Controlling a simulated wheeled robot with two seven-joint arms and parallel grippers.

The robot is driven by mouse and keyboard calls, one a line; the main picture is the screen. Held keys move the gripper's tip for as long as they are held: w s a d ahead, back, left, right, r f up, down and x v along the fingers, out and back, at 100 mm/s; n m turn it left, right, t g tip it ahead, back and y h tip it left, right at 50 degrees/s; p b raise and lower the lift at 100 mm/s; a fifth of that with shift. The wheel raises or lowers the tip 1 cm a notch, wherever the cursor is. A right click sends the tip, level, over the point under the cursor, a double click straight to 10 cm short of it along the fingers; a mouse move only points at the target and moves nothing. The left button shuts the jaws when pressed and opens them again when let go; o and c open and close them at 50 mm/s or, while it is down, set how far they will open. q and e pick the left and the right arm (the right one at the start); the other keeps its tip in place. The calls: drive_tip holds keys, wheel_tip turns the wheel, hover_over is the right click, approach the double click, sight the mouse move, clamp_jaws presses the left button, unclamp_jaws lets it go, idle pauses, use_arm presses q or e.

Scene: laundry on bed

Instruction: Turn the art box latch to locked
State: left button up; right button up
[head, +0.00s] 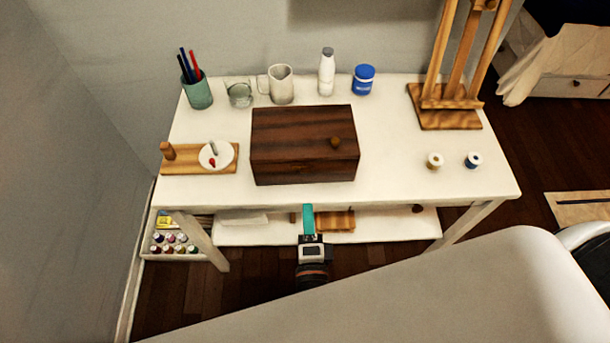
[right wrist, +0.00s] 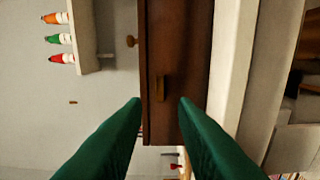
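The art box (head: 305,130) is a dark brown wooden box with a closed lid on the white table; it also shows in the right wrist view (right wrist: 187,50), turned on its side. My right gripper (head: 308,210) is in front of the table's front edge, facing the box. Its green fingers (right wrist: 160,103) are open and empty, apart from the latch, which shows between and beyond the tips. My left gripper is out of view.
A wooden board with a white dish (head: 216,155) lies left of the box. Behind it stand a pencil cup (head: 198,94), glass, mug (head: 281,86), bottle (head: 326,74) and blue jar (head: 363,80). An easel (head: 450,120) and two spools are right. The table edge (head: 420,199) lies below.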

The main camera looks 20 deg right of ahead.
sight(301, 170)
drive_tip(key=p+x, duration=0.1)
drive_tip(key=x, duration=0.8)
drive_tip(key=shift+w+d+p, duration=0.1)
drive_tip(key=shift+w+p, duration=0.05)
drive_tip(key=shift+p, duration=0.2)
drive_tip(key=shift+w+d, duration=0.15)
drive_tip(key=shift+w, duration=0.25)
clamp_jaws()
